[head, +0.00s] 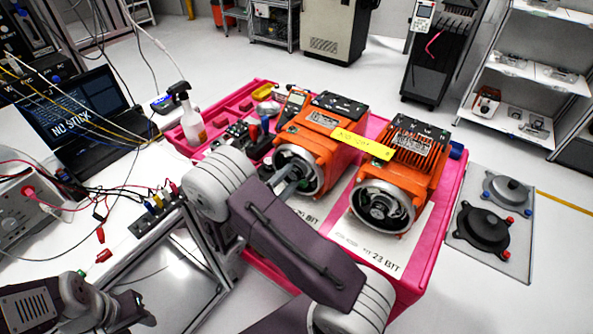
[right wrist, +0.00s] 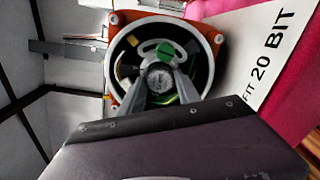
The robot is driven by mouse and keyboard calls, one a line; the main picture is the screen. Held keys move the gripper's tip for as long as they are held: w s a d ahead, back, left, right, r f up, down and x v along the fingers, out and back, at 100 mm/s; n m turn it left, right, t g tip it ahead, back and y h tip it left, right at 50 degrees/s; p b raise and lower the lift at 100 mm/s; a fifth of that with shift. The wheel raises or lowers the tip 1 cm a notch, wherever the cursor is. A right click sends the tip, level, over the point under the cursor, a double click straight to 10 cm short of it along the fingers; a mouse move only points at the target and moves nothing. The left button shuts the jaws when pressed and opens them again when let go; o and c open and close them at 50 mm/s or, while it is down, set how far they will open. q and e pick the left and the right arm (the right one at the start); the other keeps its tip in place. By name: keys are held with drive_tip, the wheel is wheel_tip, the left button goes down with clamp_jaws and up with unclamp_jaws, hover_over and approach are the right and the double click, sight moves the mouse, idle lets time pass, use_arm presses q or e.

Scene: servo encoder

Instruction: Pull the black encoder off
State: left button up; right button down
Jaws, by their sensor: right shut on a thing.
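Two orange servo motors stand side by side on a pink bench. The left motor (head: 329,140) has an open round end facing me, and the right motor (head: 405,165) shows a dark round unit (head: 380,208) in its end. My right gripper (head: 287,187) reaches into the left motor's end. In the right wrist view its fingers (right wrist: 160,85) are shut on the encoder's round grey centre (right wrist: 160,76), inside the pale ring (right wrist: 120,45). The fingers hide part of the encoder. My left arm shows at the lower left in the head view, its fingertips not clear.
A yellow note (head: 362,144) lies across the motors. A spray bottle (head: 187,118), laptop (head: 75,118) and cables are at the left. A "20 BIT" card (right wrist: 262,50) lies beside the left motor.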

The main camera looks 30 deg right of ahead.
drive_tip(key=shift+a, duration=0.1)
drive_tip(key=shift+v, duration=1.5)
drive_tip(key=v, duration=0.6)
drive_tip(key=shift+b, duration=0.3)
